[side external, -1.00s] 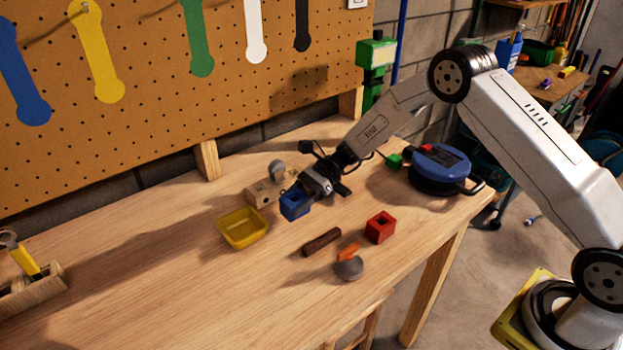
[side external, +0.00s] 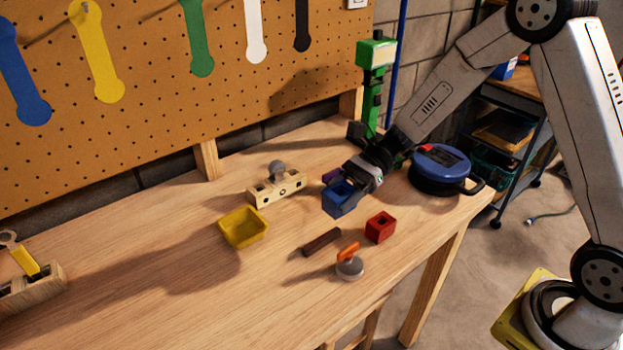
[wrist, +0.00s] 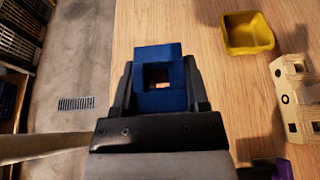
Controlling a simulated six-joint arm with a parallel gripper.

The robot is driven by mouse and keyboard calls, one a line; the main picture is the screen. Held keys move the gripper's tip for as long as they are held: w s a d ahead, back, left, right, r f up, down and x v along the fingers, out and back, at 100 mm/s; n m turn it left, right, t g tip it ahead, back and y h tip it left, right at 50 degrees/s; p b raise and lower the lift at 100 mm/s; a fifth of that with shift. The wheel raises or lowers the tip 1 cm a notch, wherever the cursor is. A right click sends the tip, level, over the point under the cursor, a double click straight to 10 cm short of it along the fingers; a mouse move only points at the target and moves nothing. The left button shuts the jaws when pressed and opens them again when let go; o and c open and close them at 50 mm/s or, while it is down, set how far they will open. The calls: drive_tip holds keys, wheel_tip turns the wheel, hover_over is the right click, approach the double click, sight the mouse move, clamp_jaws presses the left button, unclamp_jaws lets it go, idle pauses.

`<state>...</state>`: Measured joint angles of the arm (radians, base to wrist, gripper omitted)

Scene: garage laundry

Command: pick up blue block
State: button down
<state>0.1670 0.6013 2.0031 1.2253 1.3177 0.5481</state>
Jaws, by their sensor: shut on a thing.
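The blue block (side external: 338,199) is a hollow cube with a square hole, held between my gripper's fingers. My gripper (side external: 352,183) is shut on it, and the block appears raised above the wooden workbench. In the wrist view the blue block (wrist: 158,82) sits between the two dark fingers of my gripper (wrist: 158,95), with the square opening facing the camera. The block's sides are partly hidden by the fingers.
On the workbench (side external: 150,270) are a yellow tray (side external: 243,228), a wooden block with holes (side external: 290,187), a red block (side external: 380,227), a dark brown bar (side external: 321,242) and a grey knob with an orange top (side external: 350,266). A blue round device (side external: 440,168) stands at the right.

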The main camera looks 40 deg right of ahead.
drive_tip(key=shift+s+d+r, duration=0.15)
drive_tip(key=shift+s+r, duration=0.2)
drive_tip(key=shift+s, duration=0.4)
drive_tip(key=shift+r, duration=0.1)
